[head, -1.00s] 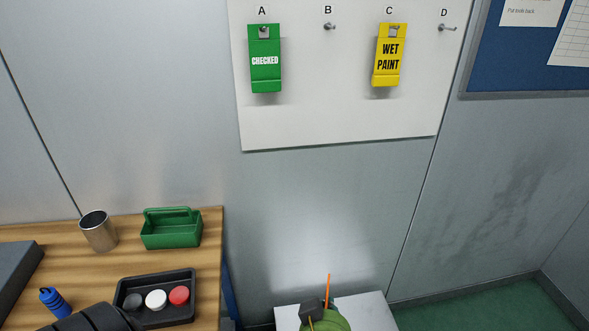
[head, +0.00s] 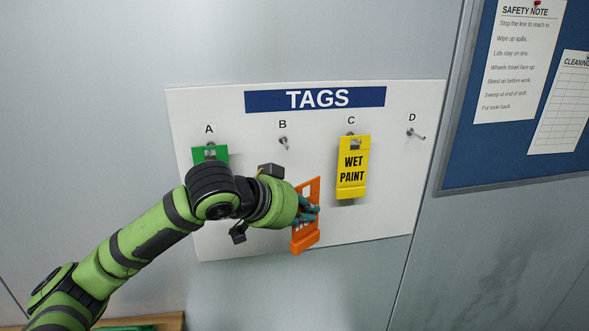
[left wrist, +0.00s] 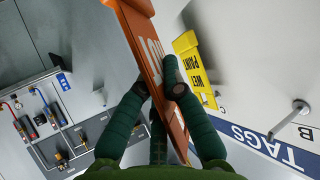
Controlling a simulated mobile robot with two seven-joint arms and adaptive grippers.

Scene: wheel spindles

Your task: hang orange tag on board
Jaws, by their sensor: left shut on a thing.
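The orange tag (head: 304,241) is upright and slightly tilted in front of the white tags board (head: 397,210). My left gripper (head: 307,209) is shut on it. The tag (left wrist: 138,38) also shows between the fingers in the left wrist view, its lettering partly covered. Hook B (head: 283,142) is bare, above and left of the orange tag. Hook D (head: 415,134) is bare at the right. The yellow "WET PAINT" tag (head: 352,170) hangs on hook C. The green tag (head: 208,153) hangs under A, mostly hidden by my arm. My right gripper is out of view.
A blue notice board (head: 465,140) with papers is on the wall at the right. In the left wrist view, a panel with hoses and fittings (left wrist: 45,120) is at the left. A wooden bench edge (head: 165,322) shows at the bottom.

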